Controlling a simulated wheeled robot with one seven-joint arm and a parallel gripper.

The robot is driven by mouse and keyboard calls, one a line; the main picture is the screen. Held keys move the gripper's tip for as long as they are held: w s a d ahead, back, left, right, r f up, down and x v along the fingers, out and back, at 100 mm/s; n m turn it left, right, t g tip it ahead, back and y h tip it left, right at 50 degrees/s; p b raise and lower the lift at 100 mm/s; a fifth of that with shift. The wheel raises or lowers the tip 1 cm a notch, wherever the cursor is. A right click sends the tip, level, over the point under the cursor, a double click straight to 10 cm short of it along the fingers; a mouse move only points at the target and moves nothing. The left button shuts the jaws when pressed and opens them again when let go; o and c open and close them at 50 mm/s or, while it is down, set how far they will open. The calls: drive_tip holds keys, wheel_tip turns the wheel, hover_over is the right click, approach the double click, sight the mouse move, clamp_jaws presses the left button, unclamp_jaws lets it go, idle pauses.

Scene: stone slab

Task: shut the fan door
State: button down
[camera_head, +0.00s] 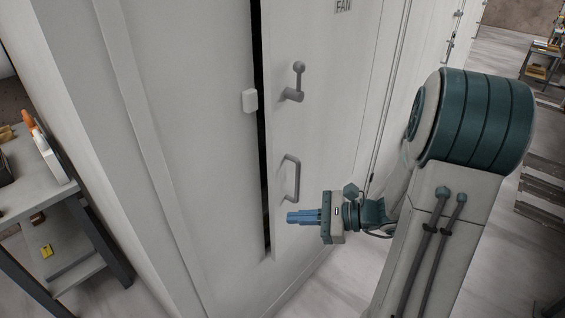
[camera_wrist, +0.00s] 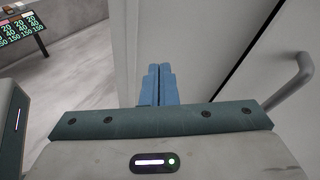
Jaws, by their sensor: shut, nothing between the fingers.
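The fan door (camera_head: 325,130) is a pale grey panel with the label FAN at its top. A narrow dark gap runs along its left edge, so it stands slightly ajar. It carries a lever latch (camera_head: 294,94) and, lower down, a grey pull handle (camera_head: 291,180). My gripper (camera_head: 290,217) is in front of the door's lower part, just below the pull handle, with its blue fingers together and empty, pointing left. In the wrist view the fingers (camera_wrist: 158,84) are side by side, and the pull handle (camera_wrist: 294,80) shows at the right. Whether the fingers touch the door is unclear.
A white catch block (camera_head: 250,100) sits on the cabinet wall (camera_head: 195,130) left of the gap. A grey workbench (camera_head: 35,180) with small items stands at the far left. Shelving (camera_head: 542,65) stands at the back right. Open floor shows below the door.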

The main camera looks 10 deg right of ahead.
sight(277, 170)
drive_tip(key=w+d+m+t+h+p, duration=0.2)
drive_tip(key=w+d+m+t, duration=0.3)
drive_tip(key=d+m+t, duration=0.35)
drive_tip(key=shift+n+g, duration=0.25)
drive_tip(key=shift+g, duration=0.2)
drive_tip(key=p+x, duration=0.1)
drive_tip(key=x, duration=0.5)
drive_tip(key=p+x, duration=0.2)
drive_tip(key=x, duration=0.4)
drive_tip(key=shift+w+d, duration=0.15)
drive_tip(key=shift+w, duration=0.2)
drive_tip(key=shift+w+a+f+p, duration=0.1)
drive_tip(key=shift+w+a+p, duration=0.2)
drive_tip(key=shift+w+p, duration=0.1)
